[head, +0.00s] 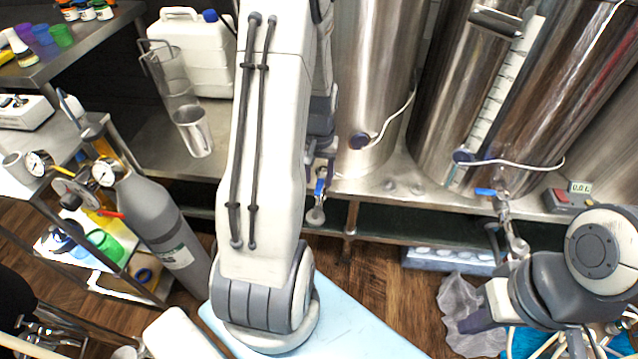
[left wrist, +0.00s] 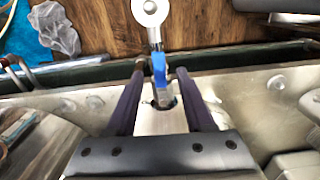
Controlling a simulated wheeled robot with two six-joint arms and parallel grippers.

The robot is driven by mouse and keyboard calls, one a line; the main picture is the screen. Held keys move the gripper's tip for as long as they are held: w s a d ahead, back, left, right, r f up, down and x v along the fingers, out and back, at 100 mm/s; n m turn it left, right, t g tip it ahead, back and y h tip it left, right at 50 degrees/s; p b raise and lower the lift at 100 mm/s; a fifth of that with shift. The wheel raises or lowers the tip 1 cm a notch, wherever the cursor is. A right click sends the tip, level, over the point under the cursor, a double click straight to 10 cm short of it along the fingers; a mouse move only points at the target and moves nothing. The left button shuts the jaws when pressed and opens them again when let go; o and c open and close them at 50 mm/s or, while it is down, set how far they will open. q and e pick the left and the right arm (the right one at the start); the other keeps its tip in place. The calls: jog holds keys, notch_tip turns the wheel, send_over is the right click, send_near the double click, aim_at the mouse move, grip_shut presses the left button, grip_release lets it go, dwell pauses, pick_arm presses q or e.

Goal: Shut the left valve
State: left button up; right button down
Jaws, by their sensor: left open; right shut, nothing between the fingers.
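The left valve (head: 316,214) is a small steel tap low on the front of the left tank, with a blue lever (head: 320,186). In the left wrist view the blue lever (left wrist: 159,70) lies roughly in line with the round steel outlet (left wrist: 150,10). My left gripper (head: 321,158) is open just above the valve. In the left wrist view its dark fingers (left wrist: 161,72) stand on either side of the lever, with a gap on both sides. My right gripper (head: 474,322) is shut and empty at the lower right, away from the valve; its tips are hard to see.
A second valve with a blue lever (head: 487,192) sits on the tank to the right. A grey gas cylinder (head: 165,225) and a cart with gauges stand at left. A crumpled translucent bag (head: 465,295) lies at lower right.

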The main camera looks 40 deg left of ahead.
pick_arm(q)
jog(key=shift+f, duration=1)
jog(key=shift+c, duration=0.3)
grip_shut()
dwell(0.5)
